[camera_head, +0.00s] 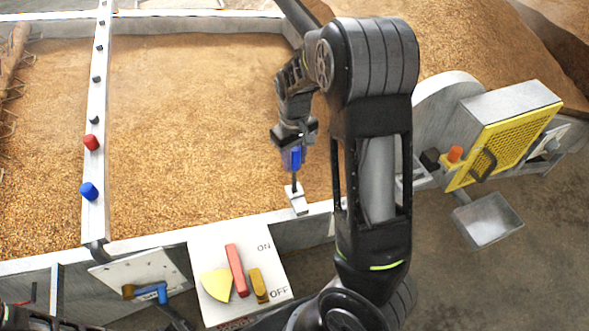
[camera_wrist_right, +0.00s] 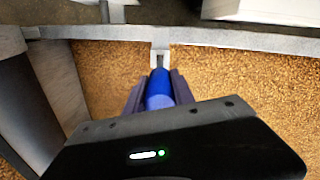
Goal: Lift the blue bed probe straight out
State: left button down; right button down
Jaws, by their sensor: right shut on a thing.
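The blue bed probe (camera_head: 292,158) has a blue handle and a thin dark shaft running down toward a small pale metal bracket (camera_head: 298,202) at the near wall of the grain bed. My right gripper (camera_head: 294,146) comes from above and is shut on the blue handle. In the right wrist view the blue handle (camera_wrist_right: 160,88) sits between the two dark fingers, in line with the bracket (camera_wrist_right: 160,59). Whether the shaft's lower end is still inside the bracket I cannot tell. My left gripper does not show.
Grain (camera_head: 200,120) fills the bed. A white rail (camera_head: 97,100) with a red knob (camera_head: 92,142) and a blue knob (camera_head: 88,191) crosses it at left. An ON/OFF panel (camera_head: 240,270) stands in front. A yellow-grilled machine (camera_head: 505,140) and a metal tray (camera_head: 487,220) are at right.

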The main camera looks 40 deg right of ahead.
notch_tip(320, 180, up, 17)
jog(key=p, duration=0.1)
